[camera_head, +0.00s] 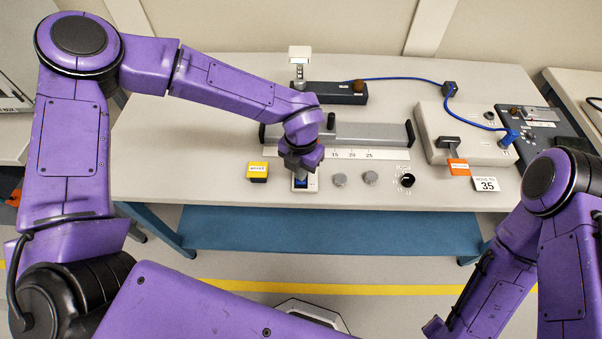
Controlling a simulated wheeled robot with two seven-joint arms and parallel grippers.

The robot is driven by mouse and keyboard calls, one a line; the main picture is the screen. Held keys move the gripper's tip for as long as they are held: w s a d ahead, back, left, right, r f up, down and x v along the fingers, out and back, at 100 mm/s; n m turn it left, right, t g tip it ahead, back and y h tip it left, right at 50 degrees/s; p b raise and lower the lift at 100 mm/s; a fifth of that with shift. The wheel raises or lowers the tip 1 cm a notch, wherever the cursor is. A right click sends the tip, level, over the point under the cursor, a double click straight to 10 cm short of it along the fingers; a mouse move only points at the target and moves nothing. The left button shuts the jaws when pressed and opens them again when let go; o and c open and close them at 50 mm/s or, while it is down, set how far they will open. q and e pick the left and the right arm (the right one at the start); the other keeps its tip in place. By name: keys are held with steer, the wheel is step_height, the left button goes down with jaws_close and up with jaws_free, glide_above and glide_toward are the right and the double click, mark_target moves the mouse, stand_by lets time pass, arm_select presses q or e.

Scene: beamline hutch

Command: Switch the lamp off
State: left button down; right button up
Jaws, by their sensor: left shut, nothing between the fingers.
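My left gripper (300,174) is shut and empty. It points down at a small white switch box (312,185) with a blue rocker (301,184) at the table's front edge. The fingertips are right at or just above the rocker; I cannot tell whether they touch it. The gripper hides part of the box. A white-headed post (299,54), possibly the lamp, stands at the back of the table; I cannot tell whether it is lit. My right arm comes in at the lower right, and its gripper is out of view.
Beside the switch box are a yellow button box (258,171), two grey knobs (340,179) and a black dial (407,180). Behind lies a grey rail (370,133) with a scale. A beige box (462,140) with a lever and blue cable stands right, near a "35" card (485,184).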

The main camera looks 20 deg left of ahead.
arm_select(q)
steer(key=shift+f+b, duration=0.65)
steer(key=shift+f, duration=0.4)
stand_by(0.9)
steer(key=shift+s+r, duration=0.1)
step_height(320, 180, up, 7)
steer(key=p, duration=0.6)
steer(key=shift+p, duration=0.35)
